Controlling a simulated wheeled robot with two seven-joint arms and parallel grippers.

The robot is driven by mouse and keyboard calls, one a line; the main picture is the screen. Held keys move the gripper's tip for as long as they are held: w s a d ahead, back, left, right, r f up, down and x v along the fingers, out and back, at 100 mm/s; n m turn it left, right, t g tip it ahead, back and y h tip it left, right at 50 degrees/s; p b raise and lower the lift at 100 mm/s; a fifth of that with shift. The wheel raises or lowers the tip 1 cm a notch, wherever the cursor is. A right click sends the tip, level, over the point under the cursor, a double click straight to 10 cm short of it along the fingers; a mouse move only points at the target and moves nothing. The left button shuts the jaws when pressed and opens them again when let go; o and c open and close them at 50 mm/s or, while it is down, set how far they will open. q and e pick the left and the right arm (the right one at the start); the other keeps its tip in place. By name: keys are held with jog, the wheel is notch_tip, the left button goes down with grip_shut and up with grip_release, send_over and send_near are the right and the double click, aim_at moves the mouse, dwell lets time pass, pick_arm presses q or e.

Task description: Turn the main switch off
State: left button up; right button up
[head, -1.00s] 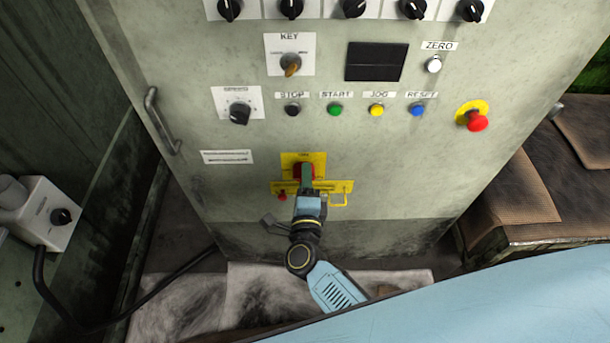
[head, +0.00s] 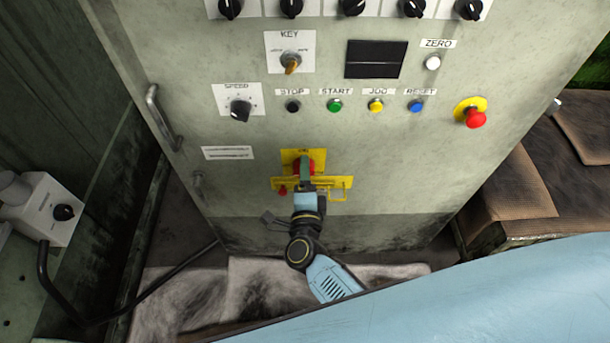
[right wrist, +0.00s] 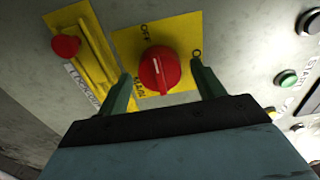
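The main switch is a red rotary knob (right wrist: 160,70) with a white line, on a yellow plate (right wrist: 183,30) marked OFF at its upper left. In the head view the knob (head: 310,164) is low on the grey cabinet front, partly hidden by my right gripper (head: 305,176). In the right wrist view my right gripper (right wrist: 161,78) is open. Its two green fingers stand apart, one on each side of the knob, with visible gaps; I see no contact. The white line runs nearly up and down in that view. My left gripper is not in view.
A small red part (right wrist: 65,46) and a yellow hasp (right wrist: 90,50) sit beside the plate. Above the switch are STOP (head: 292,108), START (head: 335,106), JOG (head: 376,106) and RESET (head: 415,107) buttons. A red emergency button (head: 475,118) is at the right. A door handle (head: 163,118) protrudes at the left.

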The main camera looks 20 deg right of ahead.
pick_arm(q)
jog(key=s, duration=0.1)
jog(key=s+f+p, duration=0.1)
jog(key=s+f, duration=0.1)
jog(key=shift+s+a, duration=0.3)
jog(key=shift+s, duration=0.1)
pick_arm(e)
jog(key=v, duration=1.3)
jog(key=shift+s, duration=0.2)
pick_arm(q)
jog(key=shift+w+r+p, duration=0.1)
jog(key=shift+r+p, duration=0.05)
jog(key=shift+p, duration=0.2)
pick_arm(e)
jog(key=shift+a, duration=0.1)
